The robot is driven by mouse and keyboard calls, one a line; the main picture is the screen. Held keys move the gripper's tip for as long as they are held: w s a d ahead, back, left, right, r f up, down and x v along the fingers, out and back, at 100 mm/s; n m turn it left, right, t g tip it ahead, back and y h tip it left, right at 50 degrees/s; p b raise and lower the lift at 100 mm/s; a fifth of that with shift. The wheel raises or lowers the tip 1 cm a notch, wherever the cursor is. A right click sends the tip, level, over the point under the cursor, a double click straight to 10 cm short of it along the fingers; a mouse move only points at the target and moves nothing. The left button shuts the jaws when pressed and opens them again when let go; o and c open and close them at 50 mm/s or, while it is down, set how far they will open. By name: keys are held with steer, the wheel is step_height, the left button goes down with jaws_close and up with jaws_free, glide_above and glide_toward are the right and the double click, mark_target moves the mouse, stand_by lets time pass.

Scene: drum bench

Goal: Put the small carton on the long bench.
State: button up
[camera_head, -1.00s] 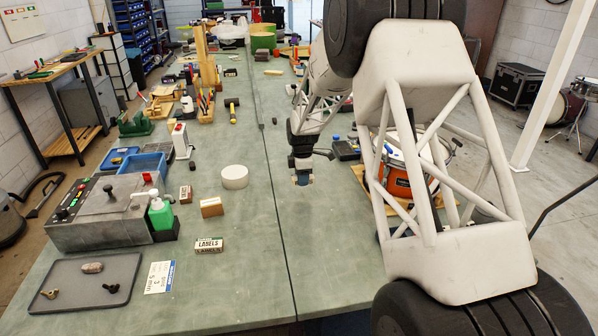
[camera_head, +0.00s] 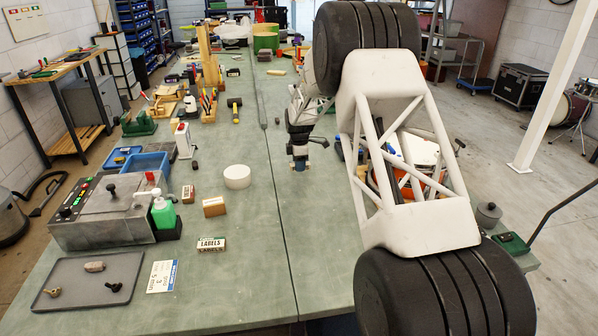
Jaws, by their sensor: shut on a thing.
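My gripper (camera_head: 299,163) points down over the green long bench (camera_head: 255,270), just right of its long seam. It is shut on a small bluish thing (camera_head: 300,166), mostly hidden by the jaws. I cannot tell whether this is the small carton, or whether it touches the bench. Several small boxes lie on the bench to the left: a brown carton (camera_head: 214,207), a smaller brown-and-white box (camera_head: 188,194) and a labels box (camera_head: 211,245).
A white round tub (camera_head: 237,177), a green bottle (camera_head: 163,213), a grey machine (camera_head: 112,215) and a dark tray (camera_head: 88,281) stand left. An orange drum (camera_head: 408,183) is partly behind my arm. The bench before my gripper is clear.

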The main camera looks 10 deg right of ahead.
mark_target(299, 176)
stand_by(0.3)
steer(key=shift+f, duration=1.7)
steer(key=shift+f, duration=0.15)
steer(key=o, duration=1)
steer(key=shift+r, duration=6.15)
